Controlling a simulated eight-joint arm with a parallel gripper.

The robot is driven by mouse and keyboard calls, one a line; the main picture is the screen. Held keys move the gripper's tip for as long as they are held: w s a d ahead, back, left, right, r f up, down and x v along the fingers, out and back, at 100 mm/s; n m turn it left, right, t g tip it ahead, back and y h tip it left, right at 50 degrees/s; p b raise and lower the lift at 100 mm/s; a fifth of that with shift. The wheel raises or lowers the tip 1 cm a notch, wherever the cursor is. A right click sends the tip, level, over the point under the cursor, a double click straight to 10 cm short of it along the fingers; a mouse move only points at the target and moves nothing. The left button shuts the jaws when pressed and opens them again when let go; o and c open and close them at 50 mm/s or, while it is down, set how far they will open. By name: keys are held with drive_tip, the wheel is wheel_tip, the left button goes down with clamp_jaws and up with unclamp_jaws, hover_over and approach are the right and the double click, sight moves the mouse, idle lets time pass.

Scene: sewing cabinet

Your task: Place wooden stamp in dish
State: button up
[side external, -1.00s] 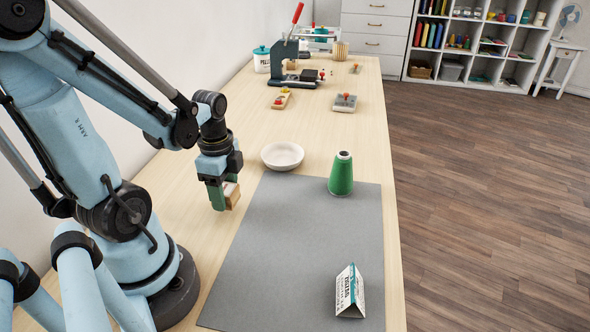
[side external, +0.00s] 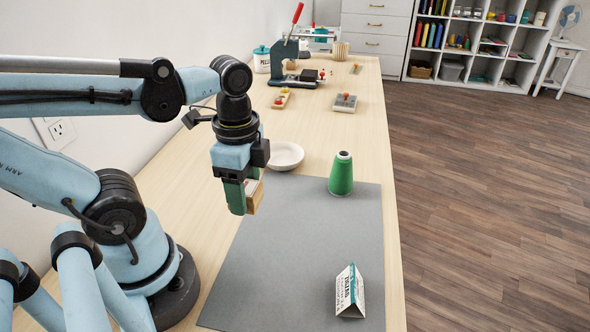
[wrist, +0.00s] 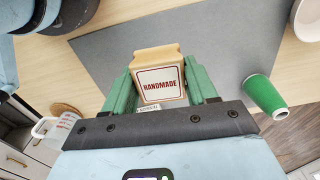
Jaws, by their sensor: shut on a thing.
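The wooden stamp (side external: 255,196) is a pale wood block held between the green fingers of my gripper (side external: 243,196). In the wrist view the stamp (wrist: 160,78) shows a white label reading HANDMADE, with a green finger on each side. My gripper is shut on it, above the table near the left edge of the grey mat. The white dish (side external: 290,155) stands on the table just behind and right of my gripper in the side view. It looks empty, though its left part is hidden by my gripper. A piece of it (wrist: 309,22) shows at the wrist view's upper right.
A green thread cone (side external: 341,174) stands on the grey mat (side external: 290,240), right of the dish. A folded white card (side external: 350,291) stands at the mat's front right. A press (side external: 284,58) and small boards are farther back. The mat's middle is clear.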

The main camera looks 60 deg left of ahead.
drive_tip(key=shift+w+r, duration=0.2)
drive_tip(key=w+a+r, duration=0.3)
drive_tip(key=w, duration=0.6)
hover_over(283, 162)
drive_tip(key=shift+n, duration=0.3)
wheel_tip(283, 162, down, 9)
drive_tip(key=shift+f, duration=0.1)
drive_tip(key=shift+w+a+f, duration=0.1)
drive_tip(key=shift+a+f, duration=0.05)
drive_tip(key=shift+f, duration=1.9)
drive_tip(key=shift+f, duration=0.15)
drive_tip(key=o, duration=0.8)
